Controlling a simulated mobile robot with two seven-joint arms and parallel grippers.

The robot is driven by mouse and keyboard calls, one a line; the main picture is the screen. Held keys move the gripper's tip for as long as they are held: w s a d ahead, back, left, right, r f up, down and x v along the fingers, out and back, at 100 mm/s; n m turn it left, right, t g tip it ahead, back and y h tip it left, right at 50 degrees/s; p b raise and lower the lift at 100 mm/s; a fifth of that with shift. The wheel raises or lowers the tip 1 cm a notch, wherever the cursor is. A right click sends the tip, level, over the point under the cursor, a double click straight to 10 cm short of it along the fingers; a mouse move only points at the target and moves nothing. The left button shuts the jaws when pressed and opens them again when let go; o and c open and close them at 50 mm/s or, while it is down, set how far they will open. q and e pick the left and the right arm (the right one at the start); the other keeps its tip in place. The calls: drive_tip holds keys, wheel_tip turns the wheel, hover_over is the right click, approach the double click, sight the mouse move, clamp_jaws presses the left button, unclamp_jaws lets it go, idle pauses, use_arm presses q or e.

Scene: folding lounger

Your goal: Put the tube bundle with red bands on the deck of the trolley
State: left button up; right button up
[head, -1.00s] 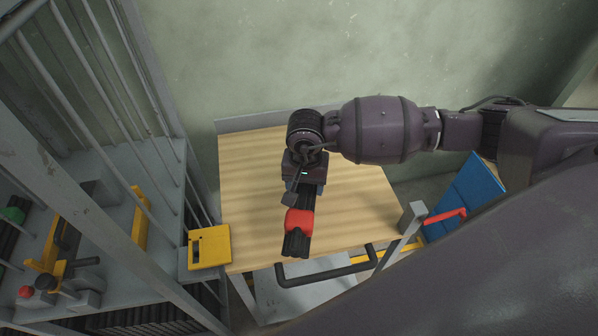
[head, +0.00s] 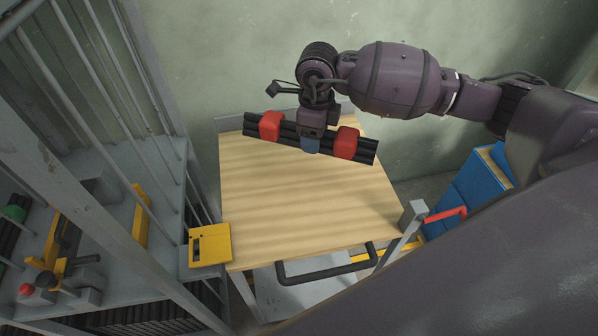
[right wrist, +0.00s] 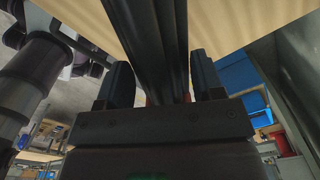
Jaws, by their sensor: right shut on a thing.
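The tube bundle (head: 285,129) is black with two red bands. It lies crosswise over the far part of the trolley's wooden deck (head: 300,205). My right gripper (head: 310,146) is shut on the middle of the bundle, between the red bands. In the right wrist view the dark tubes (right wrist: 153,45) pass between the two fingers, with the wooden deck behind them. I cannot tell whether the bundle touches the deck. My left gripper is not in view.
A grey caged rack (head: 130,190) stands at the left, holding yellow tools. A yellow box (head: 209,246) sits at its corner beside the deck. A black handle (head: 325,275) is at the deck's near edge. A blue thing (head: 475,185) stands at the right. The deck's middle is bare.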

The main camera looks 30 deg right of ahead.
drive_tip(key=r+m, duration=0.1)
drive_tip(key=m, duration=0.1)
drive_tip(key=d+r+m, duration=0.1)
drive_tip(key=m, duration=0.1)
drive_tip(key=w+r+m, duration=0.1)
drive_tip(key=m, duration=0.1)
drive_tip(key=shift+d+r+m, duration=0.2)
drive_tip(key=shift+r+m, duration=0.2)
drive_tip(key=shift+m, duration=0.2)
drive_tip(key=shift+d, duration=0.1)
hover_over(315, 182)
wheel_tip(315, 182, down, 16)
drive_tip(key=shift+r, duration=0.25)
drive_tip(key=shift+f+b, duration=0.35)
drive_tip(key=shift+f, duration=1.85)
drive_tip(key=shift+f, duration=0.1)
drive_tip(key=o, duration=1.3)
